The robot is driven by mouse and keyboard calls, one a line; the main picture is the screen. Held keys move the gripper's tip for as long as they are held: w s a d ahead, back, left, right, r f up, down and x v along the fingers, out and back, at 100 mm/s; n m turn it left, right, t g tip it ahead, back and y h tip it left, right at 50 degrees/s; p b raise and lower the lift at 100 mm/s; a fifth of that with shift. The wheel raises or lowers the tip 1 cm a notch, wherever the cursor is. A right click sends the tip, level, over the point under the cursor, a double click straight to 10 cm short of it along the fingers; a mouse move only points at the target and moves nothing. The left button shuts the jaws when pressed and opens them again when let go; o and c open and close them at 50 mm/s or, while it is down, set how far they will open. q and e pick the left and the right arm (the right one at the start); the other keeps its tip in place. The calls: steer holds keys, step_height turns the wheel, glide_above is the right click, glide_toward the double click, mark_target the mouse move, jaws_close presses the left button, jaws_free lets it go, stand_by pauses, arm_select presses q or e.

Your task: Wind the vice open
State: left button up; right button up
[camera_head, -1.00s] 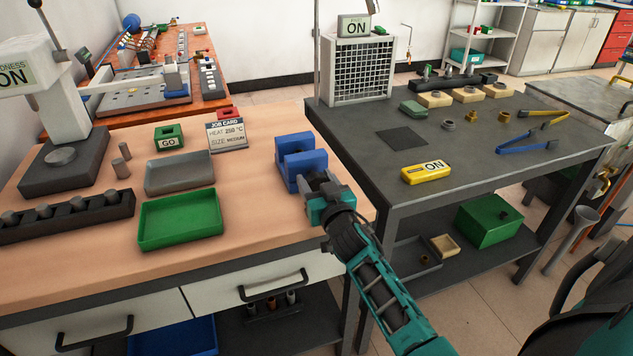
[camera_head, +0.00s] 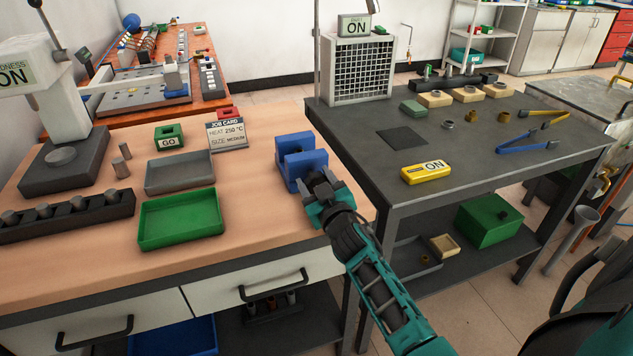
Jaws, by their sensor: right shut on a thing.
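The blue vice (camera_head: 300,155) stands at the right end of the wooden bench, with a gap between its two jaws. My right gripper (camera_head: 314,184) is at the vice's near side, where the handle would be. It is shut on the vice handle, which is mostly hidden behind the fingers. My right arm reaches in from the lower right. My left gripper is not in view.
The wooden bench (camera_head: 105,255) also holds a green tray (camera_head: 180,219), a grey tray (camera_head: 180,174), a job card (camera_head: 227,135) and a hardness tester (camera_head: 62,90).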

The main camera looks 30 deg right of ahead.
steer(key=shift+n, duration=1)
steer(key=o, duration=1)
steer(key=v, duration=1.3)
